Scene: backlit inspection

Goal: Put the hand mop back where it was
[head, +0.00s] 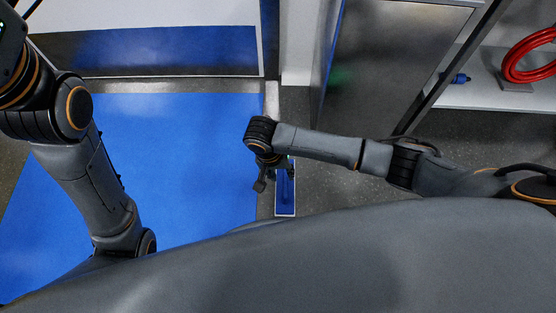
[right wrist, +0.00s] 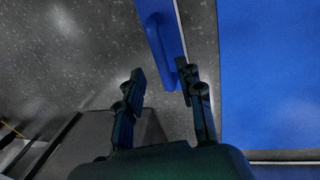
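The hand mop (head: 285,190) is a narrow blue thing with a pale edge, lying on the dark grey floor just right of the blue floor area in the head view. In the right wrist view the hand mop (right wrist: 160,32) shows as a blue strip with a raised blue handle. My right gripper (head: 261,184) is just left of the mop in the head view. In the right wrist view my right gripper (right wrist: 162,76) is open, with its fingers apart. The handle's near end shows close to one fingertip; I cannot tell whether they touch. My left gripper is out of view.
A wide blue floor area (head: 180,150) fills the left. A white shelf (head: 500,95) at the upper right holds a coiled red hose (head: 530,58) and a small blue item (head: 460,78). A grey metal panel (head: 385,70) stands beyond my right arm. Speckled floor (head: 330,195) right of the mop is clear.

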